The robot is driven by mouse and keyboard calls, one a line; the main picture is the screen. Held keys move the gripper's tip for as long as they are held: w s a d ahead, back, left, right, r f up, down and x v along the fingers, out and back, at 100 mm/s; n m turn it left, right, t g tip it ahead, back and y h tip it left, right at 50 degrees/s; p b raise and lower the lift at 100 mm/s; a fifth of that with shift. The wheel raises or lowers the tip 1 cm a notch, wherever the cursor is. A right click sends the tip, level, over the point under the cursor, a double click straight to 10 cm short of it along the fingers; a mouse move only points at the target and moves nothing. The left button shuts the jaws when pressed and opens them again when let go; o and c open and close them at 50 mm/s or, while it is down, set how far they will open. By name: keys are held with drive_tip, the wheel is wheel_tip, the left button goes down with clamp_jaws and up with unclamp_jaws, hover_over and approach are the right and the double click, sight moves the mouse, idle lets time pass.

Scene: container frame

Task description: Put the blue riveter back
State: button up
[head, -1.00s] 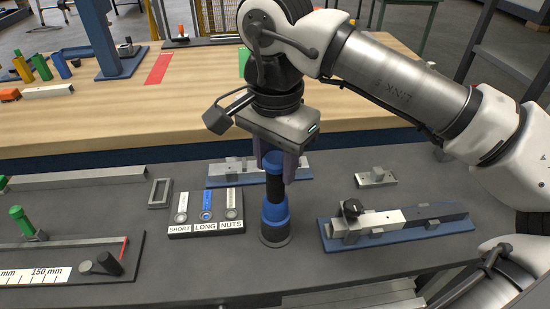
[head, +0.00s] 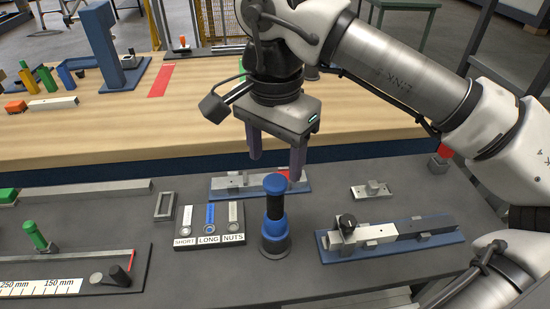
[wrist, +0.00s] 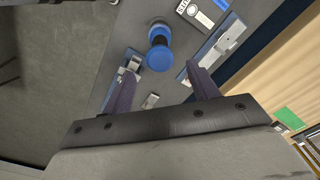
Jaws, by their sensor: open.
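The blue riveter (head: 274,218) stands upright on the grey bench, with a blue cap, a black middle and a blue lower part. Its foot sits in a dark round holder (head: 275,247). My gripper (head: 277,165) is open and empty, above and behind the riveter in the head view, clear of its top. In the wrist view the riveter (wrist: 159,48) shows beyond the spread fingers (wrist: 163,85), apart from both.
A tray labelled SHORT, LONG and NUTS (head: 209,241) is left of the riveter. A blue fixture with grey blocks (head: 390,238) lies to the right, another blue-based fixture (head: 232,184) behind. A ruler gauge (head: 70,285) is at front left.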

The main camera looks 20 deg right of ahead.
wheel_tip(320, 180, up, 7)
drive_tip(key=p, duration=0.3)
drive_tip(key=shift+f, duration=0.2)
